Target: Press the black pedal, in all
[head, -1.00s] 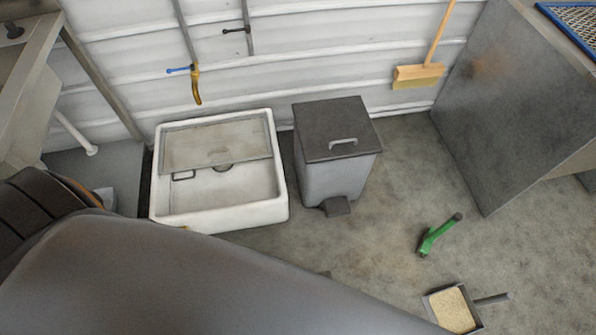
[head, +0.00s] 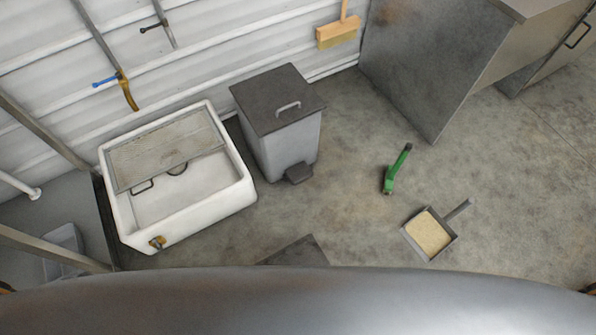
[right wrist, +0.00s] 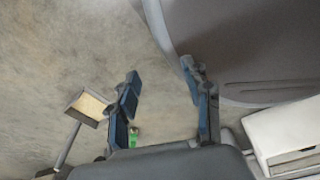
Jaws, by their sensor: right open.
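The black pedal (head: 299,172) sticks out at the foot of a grey bin (head: 283,140) with a dark lid (head: 277,98) and a light handle. The lid is shut. The bin stands on the floor to the right of a white sink. My right gripper (right wrist: 160,85) is open and empty in the right wrist view, above bare floor, with its two blue-grey fingers apart. Neither pedal nor bin can be made out clearly in that view. My left gripper is in no view.
A white sink (head: 240,199) stands left of the bin. A green tool (head: 391,178) and a dustpan (head: 459,212) of pale grains lie on the floor to the right. A dark flat thing (head: 297,252) lies in front. A metal cabinet (head: 425,75) stands at the back right.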

